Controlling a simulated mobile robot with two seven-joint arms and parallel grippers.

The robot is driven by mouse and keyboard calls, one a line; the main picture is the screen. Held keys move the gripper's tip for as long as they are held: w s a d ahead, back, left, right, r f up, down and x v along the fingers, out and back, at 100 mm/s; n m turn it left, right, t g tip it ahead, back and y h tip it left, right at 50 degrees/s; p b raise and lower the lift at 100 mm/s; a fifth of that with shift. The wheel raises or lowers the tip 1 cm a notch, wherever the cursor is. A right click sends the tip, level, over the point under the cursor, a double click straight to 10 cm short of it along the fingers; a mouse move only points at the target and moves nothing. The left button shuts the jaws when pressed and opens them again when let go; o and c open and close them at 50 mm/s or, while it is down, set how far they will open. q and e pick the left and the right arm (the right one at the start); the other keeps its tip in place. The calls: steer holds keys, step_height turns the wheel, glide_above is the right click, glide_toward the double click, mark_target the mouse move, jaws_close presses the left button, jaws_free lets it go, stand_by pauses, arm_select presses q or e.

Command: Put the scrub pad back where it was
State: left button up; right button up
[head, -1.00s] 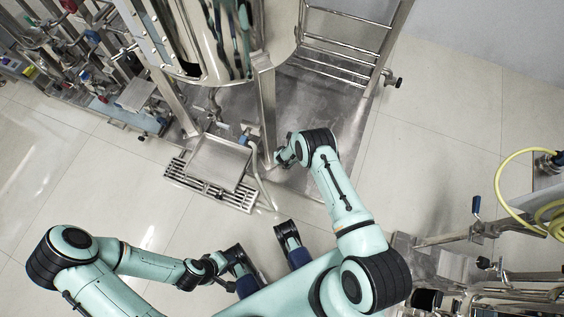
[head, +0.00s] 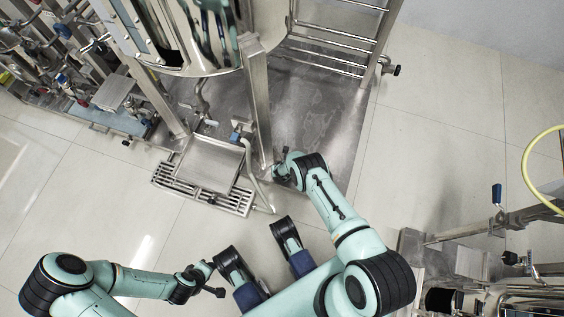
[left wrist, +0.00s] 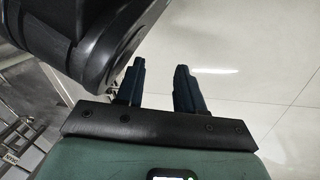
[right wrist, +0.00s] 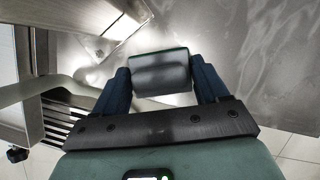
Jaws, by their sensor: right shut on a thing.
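The scrub pad, a grey block with a thin green edge (right wrist: 161,73), is between the two fingers of my right gripper (right wrist: 161,84) in the right wrist view. The fingers are shut on its sides. It appears above a shiny metal surface; I cannot tell whether it touches it. In the head view my right gripper (head: 281,174) is beside the foot of a steel leg, and the pad cannot be made out there. My left gripper (left wrist: 158,84) is open and empty in the left wrist view, with pale floor beyond it.
A steel tank (head: 185,35) stands on legs over a metal base plate (head: 310,115). A steel leg (head: 257,100) rises close to my right gripper. A step with a slotted grate (head: 205,196) lies left of it. Steel frames (head: 480,235) stand at right; open floor (head: 90,190) at left.

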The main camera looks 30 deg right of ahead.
arm_select(q)
steer(key=shift+g, duration=0.8)
steer(key=s+f, duration=0.1)
steer(key=s+f+b, duration=0.1)
steer(key=s, duration=0.1)
steer(key=s+f, duration=0.1)
steer(key=shift+s+a+b, duration=0.2)
steer(key=shift+a+b, duration=0.1)
steer(key=shift+b, duration=0.1)
arm_select(e)
step_height(320, 180, down, 3)
steer(key=shift+f, duration=0.1)
arm_select(q)
steer(key=shift+s+f, duration=0.1)
steer(key=shift+f, duration=0.05)
arm_select(e)
steer(key=shift+f, duration=0.1)
steer(key=o, duration=1)
arm_select(q)
steer(key=shift+s, duration=0.1)
